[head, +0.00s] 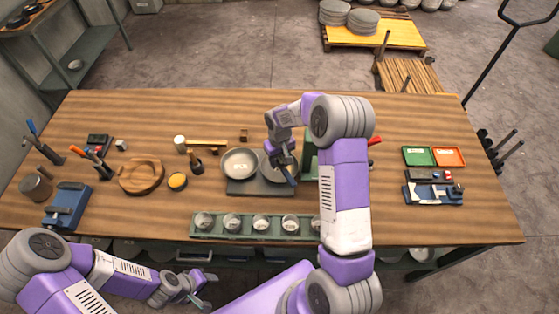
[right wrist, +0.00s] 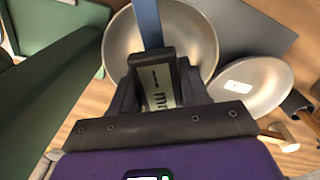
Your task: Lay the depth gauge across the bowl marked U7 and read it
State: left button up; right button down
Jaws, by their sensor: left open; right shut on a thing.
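My right gripper (head: 286,168) is shut on the depth gauge, a blue bar (head: 292,180) with a pale display marked "mm" (right wrist: 160,88). It is over the right-hand metal bowl (head: 272,173) on the dark mat (head: 247,189). In the right wrist view the blue bar (right wrist: 148,22) passes over that bowl (right wrist: 190,35); I cannot tell whether it touches the rim. A second bowl (head: 240,163) sits left of it, with a white label (right wrist: 238,86) too small to read. No U7 mark is legible. My left gripper (head: 203,290) is open and empty at the table's front edge.
A green rack (head: 228,236) with several small cups lies in front of the mat. A green stand (head: 309,160) is close right of the gripper. A wooden dish (head: 141,174) and tools lie left; green (head: 418,156) and orange (head: 449,156) trays lie right.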

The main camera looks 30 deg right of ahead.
notch_tip(320, 180, up, 8)
jog(key=shift+r, duration=0.3)
jog(key=shift+f, duration=0.1)
jog(key=shift+f, duration=0.1)
jog(key=shift+f+b, duration=2.95)
jog(key=shift+f, duration=1.2)
jog(key=shift+f, duration=0.2)
jog(key=shift+c, duration=2.4)
grip_release()
